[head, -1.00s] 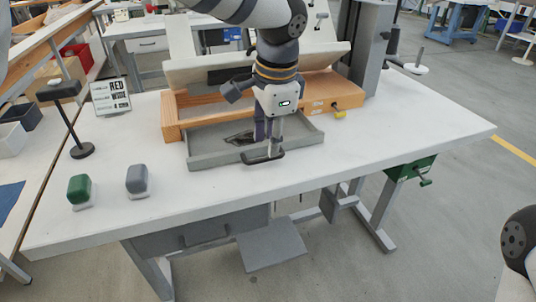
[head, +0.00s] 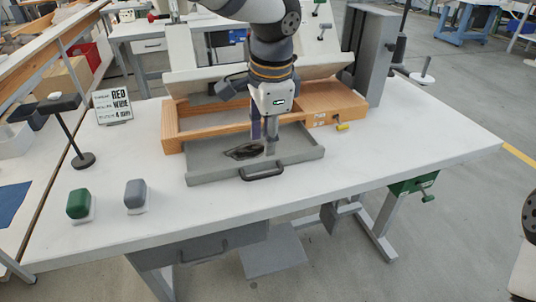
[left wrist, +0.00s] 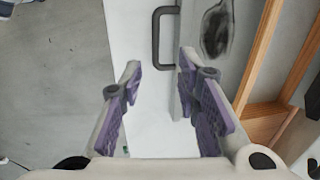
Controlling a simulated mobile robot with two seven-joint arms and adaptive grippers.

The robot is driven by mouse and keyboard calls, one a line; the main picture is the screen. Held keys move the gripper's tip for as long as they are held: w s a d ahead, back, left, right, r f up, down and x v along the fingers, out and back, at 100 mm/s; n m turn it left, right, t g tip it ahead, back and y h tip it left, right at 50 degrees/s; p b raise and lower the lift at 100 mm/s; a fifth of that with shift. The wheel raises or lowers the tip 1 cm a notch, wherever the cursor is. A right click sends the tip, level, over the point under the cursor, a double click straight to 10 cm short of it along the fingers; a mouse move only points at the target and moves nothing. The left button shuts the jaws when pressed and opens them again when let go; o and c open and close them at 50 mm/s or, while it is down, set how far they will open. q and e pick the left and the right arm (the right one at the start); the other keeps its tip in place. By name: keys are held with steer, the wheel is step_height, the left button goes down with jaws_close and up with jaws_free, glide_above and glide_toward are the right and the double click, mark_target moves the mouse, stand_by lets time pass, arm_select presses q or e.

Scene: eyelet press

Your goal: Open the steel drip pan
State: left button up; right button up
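The steel drip pan (head: 213,174) is a shallow grey drawer, pulled out from the front of the wooden box (head: 347,103). A dark smear (head: 243,152) lies on its floor. Its dark bar handle (head: 262,173) is on the front wall. My left gripper (head: 263,147) points down over the pan, just behind the handle, and is apart from it. In the left wrist view my left gripper (left wrist: 160,66) has its fingers spread and empty, with the handle (left wrist: 156,36) beyond the tips and the pan (left wrist: 239,48) to the right. My right gripper is out of view.
A green block (head: 79,204) and a grey block (head: 135,195) sit on the white table (head: 340,200) at the front left. A sign (head: 113,106) and a dark stand (head: 82,160) are behind them. A grey column (head: 376,50) stands at the back right. The table front right is clear.

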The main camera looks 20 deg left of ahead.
mark_target(262, 174)
arm_select(q)
steer(key=f, duration=0.5)
steer(key=a+f, duration=0.1)
steer(key=f, duration=0.2)
steer(key=shift+w+f, duration=0.3)
steer(key=shift+a+f, duration=0.1)
steer(key=shift+f, duration=0.4)
steer(key=shift+c, duration=0.6)
jaws_close()
